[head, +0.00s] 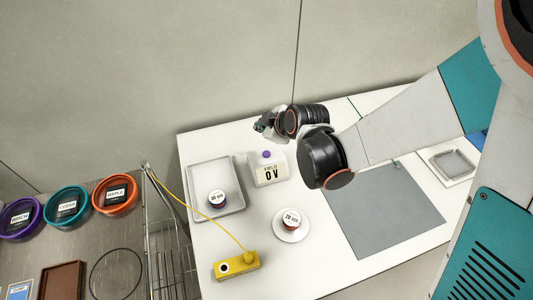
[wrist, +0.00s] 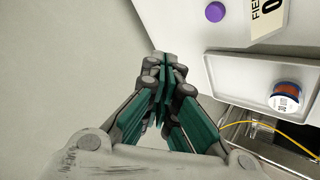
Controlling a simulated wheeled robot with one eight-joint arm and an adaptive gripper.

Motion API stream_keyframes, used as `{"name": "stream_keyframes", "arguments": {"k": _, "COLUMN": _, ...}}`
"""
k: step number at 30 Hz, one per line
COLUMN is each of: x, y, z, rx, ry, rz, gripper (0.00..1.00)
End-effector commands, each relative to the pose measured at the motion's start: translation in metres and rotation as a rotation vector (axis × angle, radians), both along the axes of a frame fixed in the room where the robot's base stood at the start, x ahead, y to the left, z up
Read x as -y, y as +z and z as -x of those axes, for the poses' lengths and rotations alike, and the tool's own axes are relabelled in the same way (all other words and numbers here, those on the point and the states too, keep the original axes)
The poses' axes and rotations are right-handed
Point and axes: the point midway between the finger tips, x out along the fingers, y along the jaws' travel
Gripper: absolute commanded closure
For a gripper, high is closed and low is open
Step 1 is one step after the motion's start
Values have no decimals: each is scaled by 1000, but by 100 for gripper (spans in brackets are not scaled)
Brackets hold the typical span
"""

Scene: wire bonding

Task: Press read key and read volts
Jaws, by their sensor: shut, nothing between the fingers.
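The white meter (head: 268,174) stands on the table behind the middle, and its face reads "FIELD 0 V". Its purple key (head: 266,154) sits on top. The key also shows in the wrist view (wrist: 215,12), with part of the meter's label (wrist: 268,18) cut off by the top edge. My gripper (head: 262,124) is shut and empty, above and behind the meter in the head view. In the wrist view the closed fingers (wrist: 163,62) are apart from the key, below and to its left.
A grey tray (head: 197,174) left of the meter holds a labelled spool (head: 217,197). Another spool (head: 291,218) sits on a white saucer (head: 290,237). A yellow block (head: 240,266) with a yellow cable lies in front. A grey mat (head: 385,215) lies right. A wire rack (head: 168,250) stands beside the table.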

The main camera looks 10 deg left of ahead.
Motion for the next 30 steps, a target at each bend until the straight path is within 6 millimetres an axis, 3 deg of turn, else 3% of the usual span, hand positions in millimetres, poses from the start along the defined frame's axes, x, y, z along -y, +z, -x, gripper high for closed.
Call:
{"name": "stream_keyframes", "arguments": {"k": 15, "x": 0, "y": -69, "z": 0, "rx": 1, "ry": -1, "rz": 0, "gripper": 100}}
{"name": "stream_keyframes", "arguments": {"k": 30, "x": 0, "y": -76, "z": 0, "rx": 1, "ry": -1, "rz": 0, "gripper": 100}}
